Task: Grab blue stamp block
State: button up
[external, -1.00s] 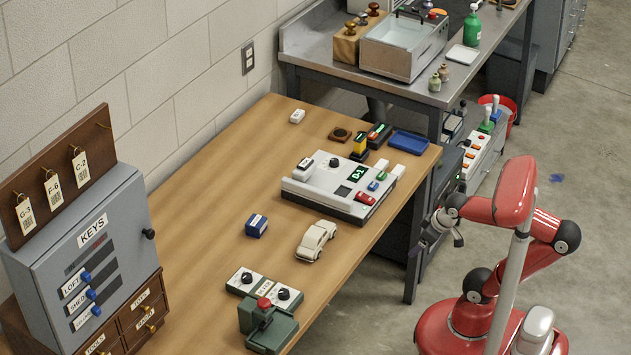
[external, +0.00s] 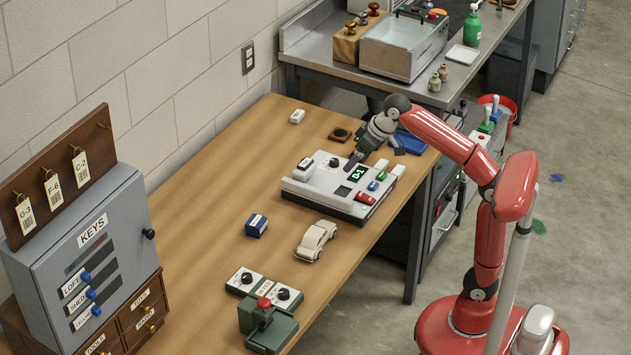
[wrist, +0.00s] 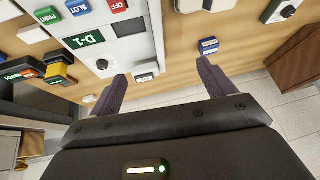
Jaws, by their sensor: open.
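The blue stamp block (external: 256,226), a small block with a white label, sits on the wooden table, left of the grey device and apart from other things. In the wrist view the blue block (wrist: 208,46) shows just past my right fingertip. My gripper (external: 375,156) is over the back right of the table, by the device's far edge, well away from the block. In the wrist view my gripper (wrist: 162,70) has its two fingers spread wide, with nothing held between them.
The grey device (external: 325,200) with a D-1 display stands on the table. A white toy car (external: 316,241), a control panel with dials (external: 264,288) and a green press (external: 268,329) are nearer. A key cabinet (external: 85,250) stands left. The table's left middle is clear.

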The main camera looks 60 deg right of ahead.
jog(key=w+a+f, duration=0.2)
jog(key=w+a, duration=0.6)
jog(key=w, duration=0.3)
jog(key=n+y+p, duration=0.1)
jog(key=n, duration=0.1)
send_near(257, 220)
notch_tip(257, 220, up, 4)
jog(key=x, duration=0.4)
jog(key=s+x, duration=0.1)
jog(key=x, duration=0.3)
jog(key=f+x, duration=0.1)
jog(key=x, duration=0.3)
jog(key=shift+s+d+f, duration=0.25)
jog(key=shift+d, duration=0.1)
jog(key=c, duration=1.1)
